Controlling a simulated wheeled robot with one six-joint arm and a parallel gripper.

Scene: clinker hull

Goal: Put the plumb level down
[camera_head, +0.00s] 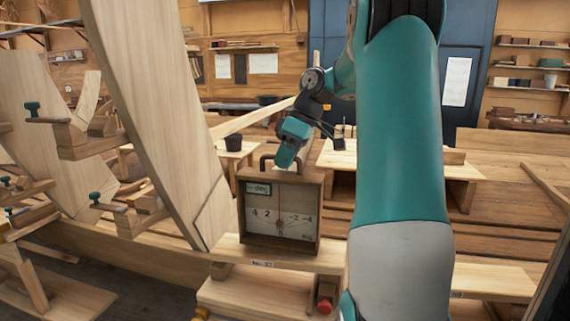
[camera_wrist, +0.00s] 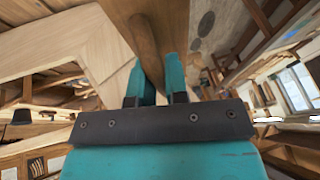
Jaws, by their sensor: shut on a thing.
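The plumb level (camera_head: 281,212) is an upright wooden box with a pale dial face, a small display at its upper left, a pointer and a dark handle on top. My gripper (camera_head: 284,162) is above it, shut on the handle. The box's base is at the pale plank (camera_head: 300,261); I cannot tell whether it rests there or hangs just above.
A tall pale hull plank (camera_head: 150,110) leans close on the left of the level. Clamps with teal handles (camera_head: 33,107) stand farther left. A dark cup (camera_head: 233,142) is on a small bench behind. A red-ended object (camera_head: 324,305) is below the plank.

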